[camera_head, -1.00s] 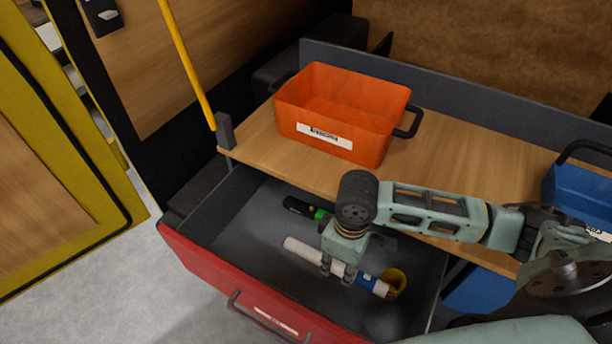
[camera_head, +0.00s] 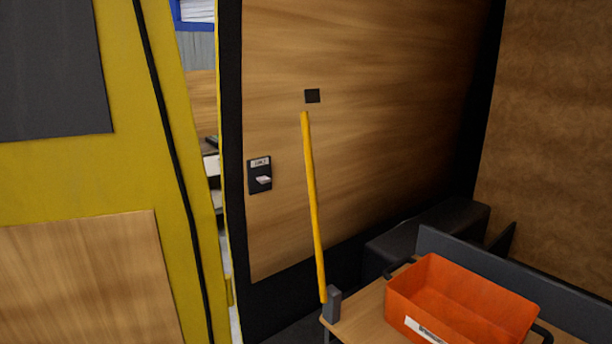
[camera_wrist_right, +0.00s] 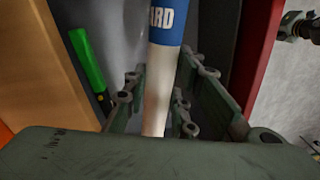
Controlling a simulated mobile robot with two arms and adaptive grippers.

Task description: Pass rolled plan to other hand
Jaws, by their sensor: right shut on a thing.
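The rolled plan (camera_wrist_right: 158,95) is a pale tube with a blue lettered band (camera_wrist_right: 166,24), seen in the right wrist view. My right gripper (camera_wrist_right: 162,100) is shut on the pale part of it, with a green-grey finger on each side. The tube's upper end runs out of the picture, and its near end is hidden behind the gripper body. Neither gripper nor the plan shows in the head view. My left gripper is not in view.
In the wrist view, a green and black item (camera_wrist_right: 88,62) lies left of the plan and the red drawer front (camera_wrist_right: 256,60) is at right. In the head view, an orange bin (camera_head: 455,300) stands on the wooden top, near a yellow pole (camera_head: 314,210).

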